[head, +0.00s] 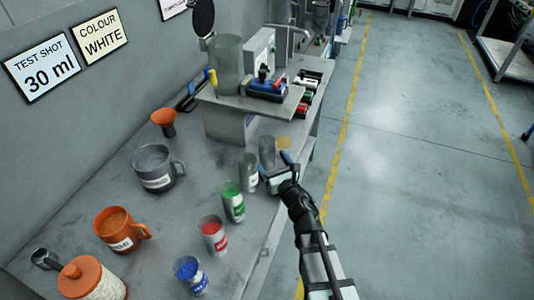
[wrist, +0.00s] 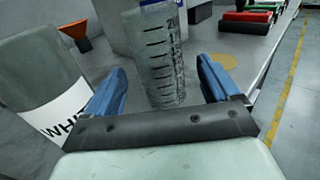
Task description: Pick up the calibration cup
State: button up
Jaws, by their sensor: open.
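The clear graduated cup (head: 267,150) with dark marks, which I take for the calibration cup, stands on the grey bench near its right edge.
A grey cup labelled WHITE (head: 249,173) stands close at the left; it also shows in the wrist view (wrist: 35,75). Green (head: 232,203), red (head: 214,235) and blue (head: 190,275) cups line the front. A yellowish disc (head: 284,142) lies behind. A machine shelf (head: 225,101) stands farther back.

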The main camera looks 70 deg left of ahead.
aim_at(271, 160)
jog(key=a, duration=0.3)
jog(key=shift+a, duration=0.2)
jog(key=c, duration=1.1)
jog(key=shift+r, duration=0.1)
